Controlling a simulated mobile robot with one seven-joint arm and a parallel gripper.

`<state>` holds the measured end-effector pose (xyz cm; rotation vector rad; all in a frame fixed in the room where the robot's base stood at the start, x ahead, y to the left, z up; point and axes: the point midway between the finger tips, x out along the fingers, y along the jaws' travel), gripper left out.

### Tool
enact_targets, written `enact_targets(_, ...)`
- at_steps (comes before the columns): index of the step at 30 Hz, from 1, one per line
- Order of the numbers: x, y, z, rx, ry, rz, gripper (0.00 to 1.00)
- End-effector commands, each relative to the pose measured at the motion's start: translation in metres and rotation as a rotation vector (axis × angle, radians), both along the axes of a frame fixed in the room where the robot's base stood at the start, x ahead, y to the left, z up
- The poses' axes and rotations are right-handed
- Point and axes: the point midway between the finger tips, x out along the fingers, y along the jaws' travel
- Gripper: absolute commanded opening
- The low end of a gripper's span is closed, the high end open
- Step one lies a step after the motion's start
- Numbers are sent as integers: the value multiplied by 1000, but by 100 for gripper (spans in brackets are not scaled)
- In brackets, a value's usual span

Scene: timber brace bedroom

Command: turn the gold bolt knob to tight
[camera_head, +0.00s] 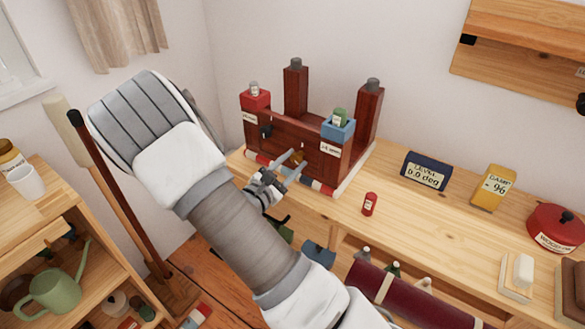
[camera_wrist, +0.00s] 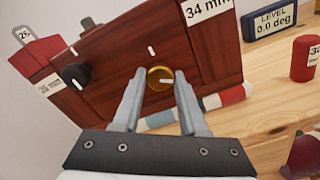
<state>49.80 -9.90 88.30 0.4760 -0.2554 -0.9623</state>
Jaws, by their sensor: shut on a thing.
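The gold bolt knob (camera_wrist: 158,83) is on the front face of the dark red timber frame (camera_head: 290,134). It carries a pale line, which points to the right in the wrist view. A white tick mark (camera_wrist: 152,50) is on the wood above the knob. My gripper (camera_wrist: 160,74) has one finger on each side of the knob and is shut on it. In the head view the gold knob (camera_head: 297,156) shows small between the fingertips, partly hidden by them.
A black knob (camera_wrist: 75,76) sits left of the gold one. A red block (camera_head: 256,101) and a blue block (camera_head: 338,129) top the front corners. A red bottle (camera_head: 369,204), a level display reading 0.0 deg (camera_head: 426,171) and a yellow display (camera_head: 492,187) stand on the bench to the right.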

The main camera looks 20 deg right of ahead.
Motion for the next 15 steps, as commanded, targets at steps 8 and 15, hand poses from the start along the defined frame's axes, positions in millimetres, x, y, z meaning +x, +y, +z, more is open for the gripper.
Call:
enact_targets(8, 0, 0, -5, 148, -221, 0, 0)
enact_targets(15, 0, 0, -6, 275, -412, 0, 0)
